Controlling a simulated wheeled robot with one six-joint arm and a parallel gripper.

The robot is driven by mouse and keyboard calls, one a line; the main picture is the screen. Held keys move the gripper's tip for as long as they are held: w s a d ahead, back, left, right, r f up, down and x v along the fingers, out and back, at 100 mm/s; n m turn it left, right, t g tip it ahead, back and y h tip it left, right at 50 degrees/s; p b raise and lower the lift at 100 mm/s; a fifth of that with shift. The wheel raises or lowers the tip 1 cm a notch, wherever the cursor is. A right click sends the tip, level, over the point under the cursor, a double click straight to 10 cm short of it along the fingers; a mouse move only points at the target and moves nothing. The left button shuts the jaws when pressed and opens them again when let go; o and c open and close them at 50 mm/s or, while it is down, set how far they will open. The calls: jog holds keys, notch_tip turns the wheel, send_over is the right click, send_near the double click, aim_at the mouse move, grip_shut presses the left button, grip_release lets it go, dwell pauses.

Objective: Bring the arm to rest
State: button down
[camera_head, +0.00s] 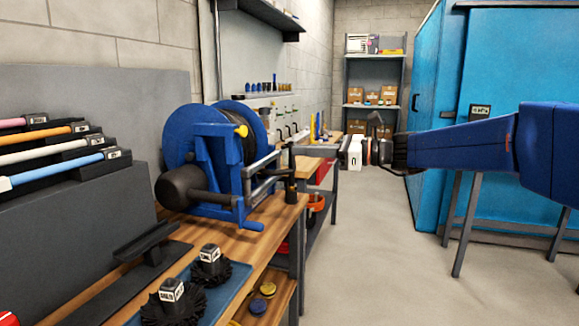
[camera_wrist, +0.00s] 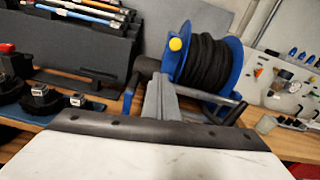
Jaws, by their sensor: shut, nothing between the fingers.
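My arm (camera_head: 460,148) is blue and reaches in from the right in the head view, roughly level. My gripper (camera_head: 298,150) points left at its end, shut and empty. In the wrist view its grey fingers (camera_wrist: 160,88) are together and point toward the blue hose reel (camera_wrist: 207,55). In the head view the reel (camera_head: 210,150) stands on the wooden bench just left of the fingertips. I cannot tell how much room is between the fingertips and the reel's frame.
Two black round brushes (camera_head: 172,302) with tagged blocks stand on a blue mat on the bench (camera_head: 265,232). A dark rack (camera_head: 90,205) holds several coloured rods at the left. A blue cabinet (camera_head: 500,80) stands at the right. The floor (camera_head: 390,270) between is clear.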

jog(key=s+d+f+n+g+h, duration=0.1)
jog(key=s+d+f+n+h, duration=0.3)
jog(key=s+f, duration=0.45)
jog(key=s+d+f+n+g+h, duration=0.1)
jog(key=s+d+f+n+h, duration=0.3)
jog(key=s+f, duration=0.5)
jog(key=s+d+f+n+t+h, duration=0.1)
jog(key=s+d+f+n+h, duration=0.7)
jog(key=s+d+f+n, duration=0.4)
jog(key=s+d+f, duration=0.1)
jog(key=s+d, duration=0.3)
jog(key=shift+s+f, duration=0.2)
jog(key=shift+s, duration=0.2)
dwell(0.5)
